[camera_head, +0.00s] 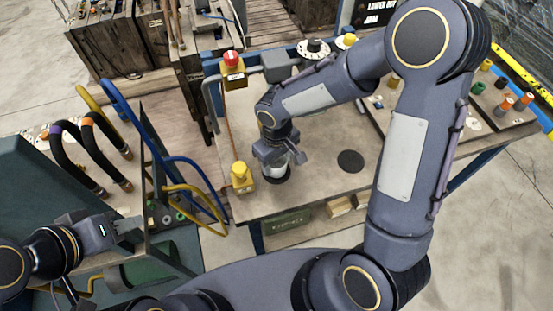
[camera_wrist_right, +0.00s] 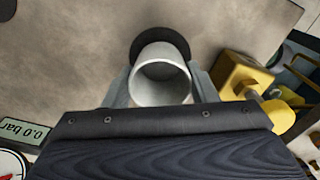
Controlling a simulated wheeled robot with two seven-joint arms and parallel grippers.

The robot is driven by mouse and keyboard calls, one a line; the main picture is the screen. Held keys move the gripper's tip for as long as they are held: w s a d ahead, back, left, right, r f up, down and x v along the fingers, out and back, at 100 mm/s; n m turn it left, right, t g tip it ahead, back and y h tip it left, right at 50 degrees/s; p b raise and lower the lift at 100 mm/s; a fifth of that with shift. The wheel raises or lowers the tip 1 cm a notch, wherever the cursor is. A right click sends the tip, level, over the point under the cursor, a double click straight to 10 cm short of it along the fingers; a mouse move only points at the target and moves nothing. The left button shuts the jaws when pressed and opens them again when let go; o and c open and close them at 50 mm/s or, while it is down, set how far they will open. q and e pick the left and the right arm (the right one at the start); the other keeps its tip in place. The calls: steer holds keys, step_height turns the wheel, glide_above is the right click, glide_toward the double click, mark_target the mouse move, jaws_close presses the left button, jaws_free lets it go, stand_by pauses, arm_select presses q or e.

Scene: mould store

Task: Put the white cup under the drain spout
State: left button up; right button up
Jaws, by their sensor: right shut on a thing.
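The white cup (camera_head: 277,170) is upright between the fingers of my right gripper (camera_head: 280,158). In the right wrist view the cup (camera_wrist_right: 161,82) shows its open, empty mouth, with a finger against each side. A round black disc (camera_head: 283,179) lies under or just behind the cup; I cannot tell whether the cup touches it. A yellow block with a knob (camera_head: 241,177) stands just left of the cup and shows in the right wrist view (camera_wrist_right: 240,77). I cannot clearly make out the drain spout. My left gripper (camera_head: 130,229) is far left, away from the cup.
A second black disc (camera_head: 351,161) lies on the bare table (camera_head: 325,140) to the right. A red-topped yellow box (camera_head: 234,71) and a dial (camera_head: 313,48) stand at the back. Blue and yellow hoses (camera_head: 190,165) are left of the table. A pressure readout (camera_wrist_right: 24,126) shows at the wrist view's left.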

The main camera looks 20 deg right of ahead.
steer(key=shift+f, duration=0.2)
steer(key=o, duration=1)
steer(key=shift+c, duration=0.2)
steer(key=shift+r, duration=0.3)
step_height(320, 180, up, 13)
steer(key=s+d+r+m+t+y, duration=0.2)
steer(key=s+d+m, duration=0.1)
steer(key=s, duration=0.5)
steer(key=s+d+r+m+t+y, duration=0.1)
steer(key=s+d+r+m+t, duration=0.1)
steer(key=s+d, duration=0.4)
steer(key=shift+s+m+t+y+p, duration=0.4)
steer(key=shift+s+m+t, duration=0.4)
steer(key=shift+s, duration=0.3)
steer(key=shift+d, duration=0.1)
steer(key=shift+c, duration=0.4)
